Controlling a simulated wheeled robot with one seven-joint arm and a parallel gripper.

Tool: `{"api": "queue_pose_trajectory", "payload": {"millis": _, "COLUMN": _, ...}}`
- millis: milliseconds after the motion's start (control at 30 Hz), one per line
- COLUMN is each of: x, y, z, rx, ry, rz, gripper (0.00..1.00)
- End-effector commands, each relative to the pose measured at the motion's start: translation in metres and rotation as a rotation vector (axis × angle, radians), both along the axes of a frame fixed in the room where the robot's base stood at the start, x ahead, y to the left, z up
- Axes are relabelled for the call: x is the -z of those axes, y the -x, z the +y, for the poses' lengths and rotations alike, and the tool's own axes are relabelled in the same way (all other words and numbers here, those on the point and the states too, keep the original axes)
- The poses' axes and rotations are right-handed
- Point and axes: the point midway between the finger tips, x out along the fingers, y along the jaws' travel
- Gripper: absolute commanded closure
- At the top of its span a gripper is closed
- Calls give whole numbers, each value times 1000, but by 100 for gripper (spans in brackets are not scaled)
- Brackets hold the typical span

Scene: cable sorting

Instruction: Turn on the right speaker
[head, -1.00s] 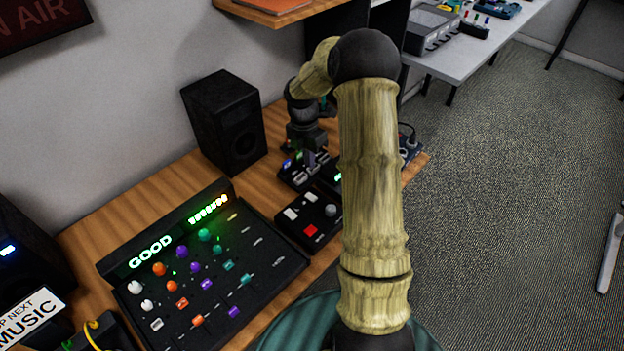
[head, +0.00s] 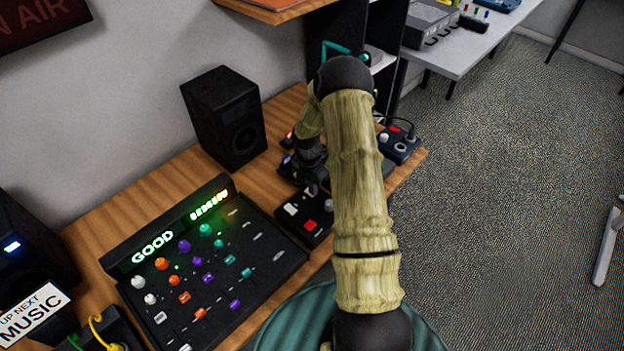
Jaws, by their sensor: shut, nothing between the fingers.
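The right speaker (head: 226,115) is a black box standing upright at the back of the wooden desk, against the wall. No lit light shows on it. The left speaker (head: 22,262), at the left edge, has a lit bluish-white light on its front. My gripper (head: 311,180) is to the right of the right speaker and apart from it, low over the small dark devices on the desk. It is shut and empty. My forearm and wrist hide part of it, and its fingertips are hard to make out.
A mixer (head: 205,265) with a lit "GOOD" display fills the desk front. A small panel with a red button (head: 309,225) lies beside it. A blue box (head: 398,143) with a cable sits at the desk's right end. A shelf (head: 275,10) hangs above.

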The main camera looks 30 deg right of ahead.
Motion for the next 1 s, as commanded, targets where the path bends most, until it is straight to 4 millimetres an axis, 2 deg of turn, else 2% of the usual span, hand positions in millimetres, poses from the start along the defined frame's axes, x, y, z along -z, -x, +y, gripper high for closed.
{"api": "queue_pose_trajectory", "payload": {"millis": 600, "x": 6, "y": 2, "z": -1, "rx": 0, "ry": 0, "rz": 3, "gripper": 100}}
{"api": "queue_pose_trajectory", "payload": {"millis": 1000, "x": 2, "y": -12, "z": 5, "rx": -2, "ry": -2, "rz": -1, "gripper": 100}}
